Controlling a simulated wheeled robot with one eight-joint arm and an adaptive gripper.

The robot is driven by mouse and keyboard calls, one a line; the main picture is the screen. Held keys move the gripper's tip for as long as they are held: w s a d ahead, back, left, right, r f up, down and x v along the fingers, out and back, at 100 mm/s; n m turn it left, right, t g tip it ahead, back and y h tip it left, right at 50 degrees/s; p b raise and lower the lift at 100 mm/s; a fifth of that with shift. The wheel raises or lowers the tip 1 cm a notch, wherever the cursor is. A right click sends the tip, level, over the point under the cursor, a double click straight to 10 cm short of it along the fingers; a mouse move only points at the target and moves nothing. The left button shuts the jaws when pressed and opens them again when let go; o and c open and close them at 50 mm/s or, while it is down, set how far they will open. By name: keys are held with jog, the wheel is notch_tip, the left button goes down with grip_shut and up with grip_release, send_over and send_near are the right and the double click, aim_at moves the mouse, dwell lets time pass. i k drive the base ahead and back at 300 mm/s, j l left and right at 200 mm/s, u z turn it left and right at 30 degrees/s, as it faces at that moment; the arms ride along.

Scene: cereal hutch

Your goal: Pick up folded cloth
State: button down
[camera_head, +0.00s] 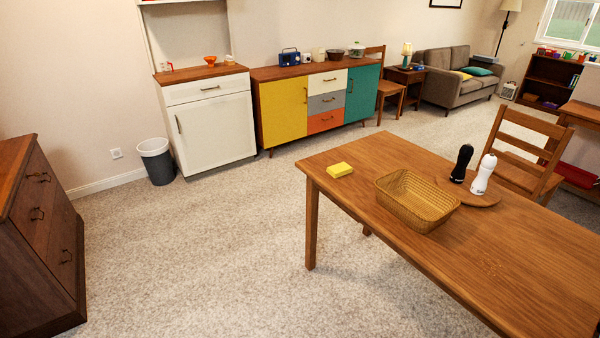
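A small yellow folded cloth (340,169) lies flat near the far left corner of the wooden table (490,262). At this size I cannot make out its folds. Nothing covers it, and bare tabletop surrounds it. My gripper is not in view, so its position relative to the cloth does not show.
On the table, a wicker basket (417,203) stands right of the cloth, with black (461,164) and white (484,175) mills on a round board beyond. A chair (520,150) stands at the far side. Carpet (200,260) is clear between the table and dark dresser (45,240).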

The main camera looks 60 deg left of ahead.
aim_at(338, 170)
jog(key=u, duration=1.9)
